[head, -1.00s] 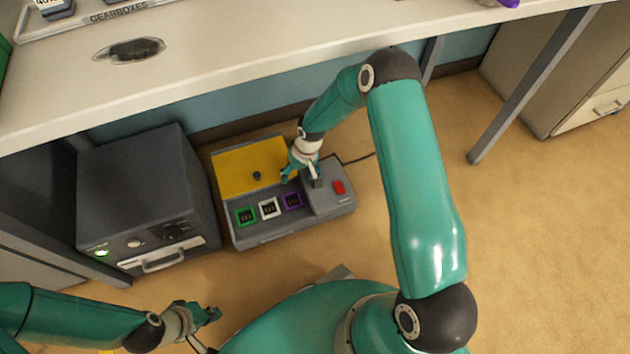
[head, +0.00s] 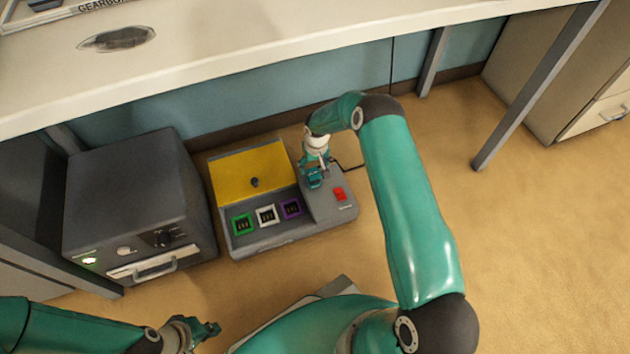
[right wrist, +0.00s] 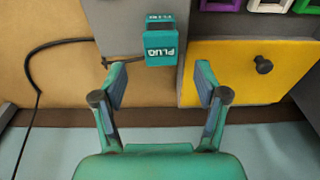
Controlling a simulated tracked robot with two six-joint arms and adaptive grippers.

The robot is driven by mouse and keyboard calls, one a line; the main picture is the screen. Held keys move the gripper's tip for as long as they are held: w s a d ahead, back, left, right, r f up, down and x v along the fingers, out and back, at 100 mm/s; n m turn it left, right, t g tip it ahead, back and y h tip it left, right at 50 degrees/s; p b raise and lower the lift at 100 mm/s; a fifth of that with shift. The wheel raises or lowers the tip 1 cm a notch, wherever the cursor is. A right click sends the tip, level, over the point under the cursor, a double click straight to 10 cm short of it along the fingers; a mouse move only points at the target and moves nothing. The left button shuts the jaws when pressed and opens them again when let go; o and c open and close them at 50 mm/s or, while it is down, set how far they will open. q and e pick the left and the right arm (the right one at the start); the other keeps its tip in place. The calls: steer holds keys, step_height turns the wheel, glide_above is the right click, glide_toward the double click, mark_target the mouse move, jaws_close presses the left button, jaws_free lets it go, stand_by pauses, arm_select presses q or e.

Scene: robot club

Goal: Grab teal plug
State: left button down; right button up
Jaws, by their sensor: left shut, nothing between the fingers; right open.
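The teal plug (right wrist: 160,47), labelled PLUG, stands on the grey right part of a floor-standing box. In the head view the plug (head: 315,182) shows just below the right fingers, partly covered by them. My right gripper (right wrist: 161,80) is open and empty. In the right wrist view its fingertips are on either side of the plug's line, with the plug just past them and not held. In the head view the right gripper (head: 314,168) hangs over the grey part. My left gripper (head: 210,330) is shut and empty at the lower left, away from the plug.
The box has a yellow panel with a dark knob (head: 254,182), green, white and purple framed sockets (head: 267,215), and a red switch (head: 339,194). A dark grey unit (head: 140,200) stands at its left. The workbench (head: 250,60) overhangs behind. A black cable (right wrist: 32,70) runs beside the box.

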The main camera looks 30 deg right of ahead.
steer(key=shift+w+f+b, duration=0.15)
steer(key=shift+f+b, duration=1.3)
steer(key=shift+f, duration=1.6)
steer(key=shift+r, duration=0.1)
steer(key=c, duration=1.3)
